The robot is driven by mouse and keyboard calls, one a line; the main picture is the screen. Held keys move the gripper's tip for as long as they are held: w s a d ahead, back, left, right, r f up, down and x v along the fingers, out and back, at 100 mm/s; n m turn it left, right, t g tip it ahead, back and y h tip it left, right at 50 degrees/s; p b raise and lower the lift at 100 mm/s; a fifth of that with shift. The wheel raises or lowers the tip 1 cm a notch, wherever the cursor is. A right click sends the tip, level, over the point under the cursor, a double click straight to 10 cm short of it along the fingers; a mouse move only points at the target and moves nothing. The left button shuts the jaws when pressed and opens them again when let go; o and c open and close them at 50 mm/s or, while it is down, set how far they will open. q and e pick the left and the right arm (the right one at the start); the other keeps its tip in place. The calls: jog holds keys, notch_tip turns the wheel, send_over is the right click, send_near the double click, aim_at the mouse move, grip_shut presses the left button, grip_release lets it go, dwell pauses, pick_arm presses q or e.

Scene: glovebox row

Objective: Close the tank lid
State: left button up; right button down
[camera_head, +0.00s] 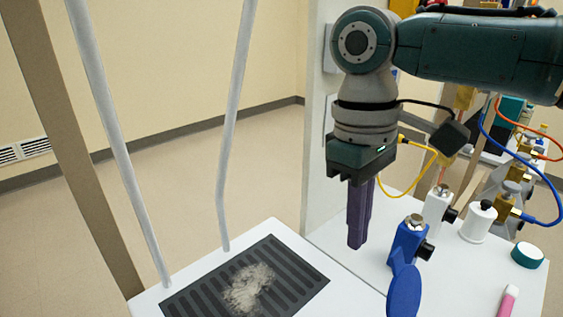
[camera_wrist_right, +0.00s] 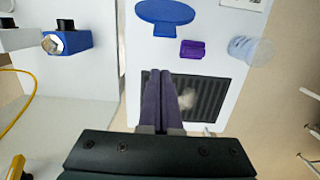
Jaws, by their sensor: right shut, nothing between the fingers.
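My right gripper (camera_head: 357,242) hangs pointing down beside a blue fitting (camera_head: 409,240), apart from it. Its long purple fingers are shut with nothing between them. In the right wrist view the shut fingers (camera_wrist_right: 160,76) overlap a dark slotted panel (camera_wrist_right: 212,98). That panel also shows in the head view (camera_head: 190,300), with a pale fuzzy patch on it. I cannot pick out a tank or its lid with certainty. A blue oval plate on a stem (camera_head: 403,291) is near the front edge in the head view. My left gripper is not in view.
A white jar (camera_head: 478,222) and a teal-rimmed round cap (camera_head: 527,256) stand at the right. Blue, orange and yellow hoses run behind. Two grey bars (camera_head: 232,130) rise at the left. A purple block (camera_wrist_right: 192,49) and a clear cup (camera_wrist_right: 243,50) show in the wrist view.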

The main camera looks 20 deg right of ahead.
aim_at(403, 288)
jog(key=shift+s+d+r+p, duration=0.1)
jog(key=shift+s+d+p, duration=0.15)
jog(key=shift+s+p, duration=0.3)
jog(key=shift+s+d+r+p, duration=0.1)
jog(key=shift+s+d+p, duration=0.1)
jog(key=shift+s+p, duration=0.3)
jog(key=shift+s+d+r+p, duration=0.1)
jog(key=shift+s+d+p, duration=0.2)
jog(key=shift+s, duration=0.4)
